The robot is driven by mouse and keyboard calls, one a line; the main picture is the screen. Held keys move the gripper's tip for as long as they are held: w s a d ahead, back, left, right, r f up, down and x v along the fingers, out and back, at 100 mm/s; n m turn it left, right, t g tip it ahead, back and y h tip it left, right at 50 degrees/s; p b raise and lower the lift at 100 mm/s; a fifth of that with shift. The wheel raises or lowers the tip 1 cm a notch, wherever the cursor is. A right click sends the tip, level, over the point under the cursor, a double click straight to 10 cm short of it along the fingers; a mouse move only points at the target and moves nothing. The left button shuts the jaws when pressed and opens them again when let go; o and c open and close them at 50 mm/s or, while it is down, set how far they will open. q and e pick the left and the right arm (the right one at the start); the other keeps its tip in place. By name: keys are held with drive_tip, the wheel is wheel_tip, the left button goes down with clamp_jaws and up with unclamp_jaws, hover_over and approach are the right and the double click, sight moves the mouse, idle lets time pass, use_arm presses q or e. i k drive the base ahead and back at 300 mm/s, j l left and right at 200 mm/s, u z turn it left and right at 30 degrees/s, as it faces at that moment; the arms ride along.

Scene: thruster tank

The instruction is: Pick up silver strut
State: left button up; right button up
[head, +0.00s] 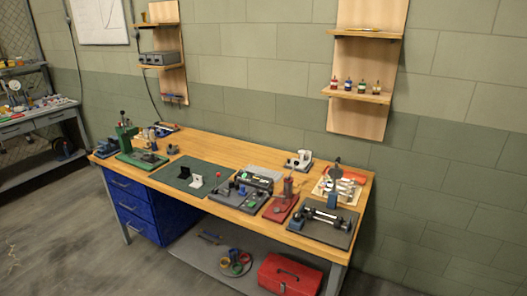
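A silver bar (326,217), which looks like the silver strut, lies across a dark base plate (334,238) at the right front of the wooden workbench (225,144). Dark blocks sit at its two ends; whether they hold it is too small to tell. A blue upright part stands just behind it. Neither of my grippers is in view.
A red press (282,203) stands left of the base plate, with a grey control box (240,192) beyond it. Small parts lie on a pale sheet (348,190) behind. A dark green mat (212,173) has some bare room. A red toolbox (287,275) sits below.

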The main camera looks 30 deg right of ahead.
sight(302, 154)
drive_tip(key=z, duration=1.25)
